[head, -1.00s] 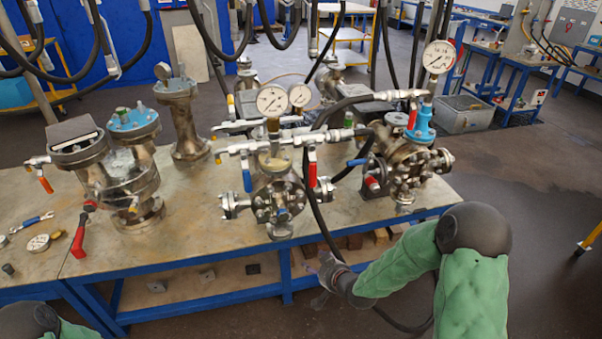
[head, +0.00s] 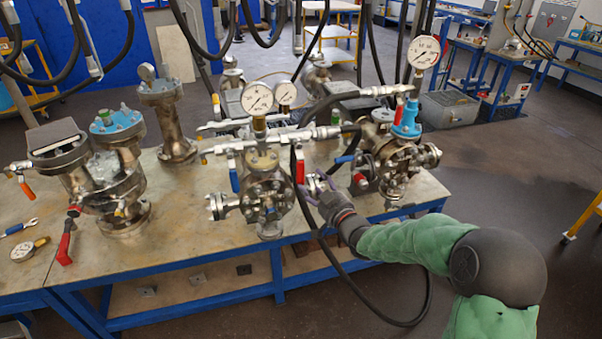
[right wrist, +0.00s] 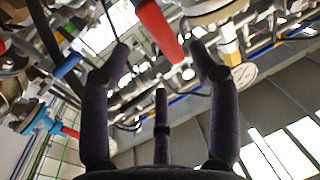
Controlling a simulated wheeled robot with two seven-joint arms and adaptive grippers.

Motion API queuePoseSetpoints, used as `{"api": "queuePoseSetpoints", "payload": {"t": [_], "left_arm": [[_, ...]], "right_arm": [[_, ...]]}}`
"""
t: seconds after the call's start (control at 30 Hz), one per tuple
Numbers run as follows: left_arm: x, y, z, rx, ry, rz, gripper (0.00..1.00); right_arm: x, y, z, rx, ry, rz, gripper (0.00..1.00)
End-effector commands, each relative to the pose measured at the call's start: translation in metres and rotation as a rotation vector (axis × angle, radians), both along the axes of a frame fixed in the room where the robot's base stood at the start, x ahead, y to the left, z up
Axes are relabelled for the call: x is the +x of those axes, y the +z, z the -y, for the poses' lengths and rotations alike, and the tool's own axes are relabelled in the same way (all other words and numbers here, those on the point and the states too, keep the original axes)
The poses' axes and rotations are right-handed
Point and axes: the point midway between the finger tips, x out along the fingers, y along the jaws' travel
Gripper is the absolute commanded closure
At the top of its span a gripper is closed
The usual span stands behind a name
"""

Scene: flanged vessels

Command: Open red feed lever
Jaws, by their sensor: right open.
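A red lever (head: 300,166) hangs down from the valve piping on the right side of the middle flanged vessel (head: 262,200). My right gripper (head: 312,190) is just below and right of it in the head view, with its arm coming from the lower right. In the right wrist view, the red lever (right wrist: 158,30) hangs down toward the gap between the spread fingers of my right gripper (right wrist: 160,58). The fingers are open and empty. I cannot tell whether any finger touches the lever. My left gripper is not in view.
A blue lever (head: 234,180) hangs left of the gauge (head: 257,98). A black hose (head: 298,205) runs down close by the right gripper. The right vessel (head: 392,155) stands nearby.

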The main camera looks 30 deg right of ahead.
Motion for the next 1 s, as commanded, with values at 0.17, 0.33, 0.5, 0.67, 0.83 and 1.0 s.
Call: {"api": "queuePoseSetpoints", "payload": {"t": [0.17,0.33,0.5,0.67,0.83,1.0], "left_arm": [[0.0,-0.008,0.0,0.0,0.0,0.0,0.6],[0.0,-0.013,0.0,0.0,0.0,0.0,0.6],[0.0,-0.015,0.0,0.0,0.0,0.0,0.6],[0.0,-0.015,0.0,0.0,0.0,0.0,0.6],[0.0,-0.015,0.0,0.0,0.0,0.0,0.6],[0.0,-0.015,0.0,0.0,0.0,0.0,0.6]], "right_arm": [[0.034,-0.002,0.001,-0.001,0.001,0.0,0.39],[0.059,-0.002,0.002,0.0,0.0,-0.001,0.39],[0.073,-0.001,0.003,-0.001,0.0,-0.001,0.39],[0.077,0.0,0.003,0.0,-0.001,-0.001,0.39],[0.077,0.0,0.003,0.0,-0.001,-0.001,0.39],[0.077,0.0,0.003,0.0,-0.001,-0.001,0.75]]}}
